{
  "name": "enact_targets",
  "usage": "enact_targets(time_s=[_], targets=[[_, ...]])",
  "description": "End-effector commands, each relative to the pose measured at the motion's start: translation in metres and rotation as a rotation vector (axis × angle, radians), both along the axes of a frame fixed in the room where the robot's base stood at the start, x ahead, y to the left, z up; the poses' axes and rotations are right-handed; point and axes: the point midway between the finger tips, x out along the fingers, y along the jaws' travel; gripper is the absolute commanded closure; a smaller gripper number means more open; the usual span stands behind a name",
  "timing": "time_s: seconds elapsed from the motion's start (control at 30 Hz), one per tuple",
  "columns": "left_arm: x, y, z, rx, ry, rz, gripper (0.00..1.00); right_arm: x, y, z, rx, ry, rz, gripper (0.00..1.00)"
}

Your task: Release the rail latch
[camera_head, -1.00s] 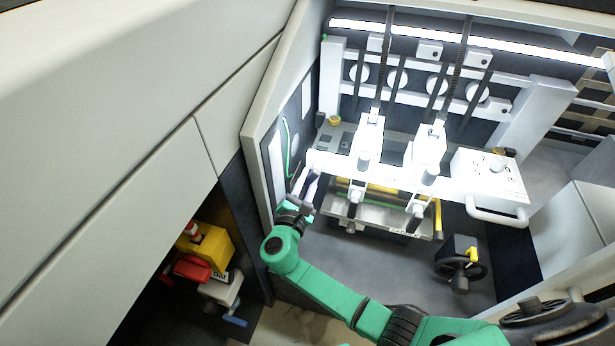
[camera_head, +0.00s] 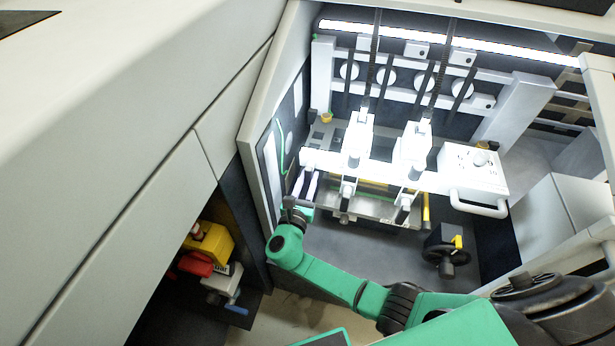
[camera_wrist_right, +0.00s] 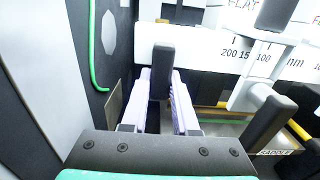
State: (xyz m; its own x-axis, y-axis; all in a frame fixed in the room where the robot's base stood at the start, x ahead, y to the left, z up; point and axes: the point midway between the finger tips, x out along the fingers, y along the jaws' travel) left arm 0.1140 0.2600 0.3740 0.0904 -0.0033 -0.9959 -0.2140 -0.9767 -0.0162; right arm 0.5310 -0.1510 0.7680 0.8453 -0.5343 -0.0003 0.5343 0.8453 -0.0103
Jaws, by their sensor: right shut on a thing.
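The white rail (camera_head: 380,174) runs across the machine bay, and its millimetre scale shows in the right wrist view (camera_wrist_right: 262,52). My right gripper (camera_head: 309,181) is at the left end of the rail. In the right wrist view, its two pale fingers (camera_wrist_right: 162,82) are closed around a dark upright lever (camera_wrist_right: 162,60), which I take to be the rail latch. The lever stands nearly upright there; its lower part is hidden between the fingers. In the head view the gripper hides the lever. My left gripper is in neither view.
Two white stitching heads (camera_head: 357,138) stand over the rail. A white control box (camera_head: 472,165) with a bar handle is at the right, and a black handwheel (camera_head: 446,254) sits below it. The bay's left side wall (camera_head: 262,125) is close to my right gripper.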

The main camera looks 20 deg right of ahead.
Motion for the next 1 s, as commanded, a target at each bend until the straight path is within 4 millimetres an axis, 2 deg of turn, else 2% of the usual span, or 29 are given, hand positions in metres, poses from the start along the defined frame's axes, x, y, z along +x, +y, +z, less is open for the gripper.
enact_targets(time_s=[0.33,0.37,0.4,0.43,0.77,0.87,1.0], targets=[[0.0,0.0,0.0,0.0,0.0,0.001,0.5,-0.001,-0.001,-0.001,-0.007,0.006,0.0,1.0],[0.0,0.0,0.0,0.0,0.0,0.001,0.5,-0.001,-0.001,-0.001,-0.007,0.006,-0.001,0.65],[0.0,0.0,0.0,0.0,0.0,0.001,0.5,-0.001,-0.001,-0.001,-0.007,0.006,0.0,0.49],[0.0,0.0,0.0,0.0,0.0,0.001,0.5,-0.001,-0.001,-0.001,-0.007,0.006,-0.001,0.43],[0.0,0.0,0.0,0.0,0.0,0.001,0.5,-0.002,0.001,-0.001,-0.005,0.004,0.0,0.43],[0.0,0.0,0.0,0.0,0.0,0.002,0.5,-0.012,0.007,-0.002,-0.004,0.005,0.002,0.43],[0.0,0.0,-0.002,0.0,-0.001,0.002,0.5,-0.042,0.026,-0.003,-0.002,0.007,0.003,0.43]])
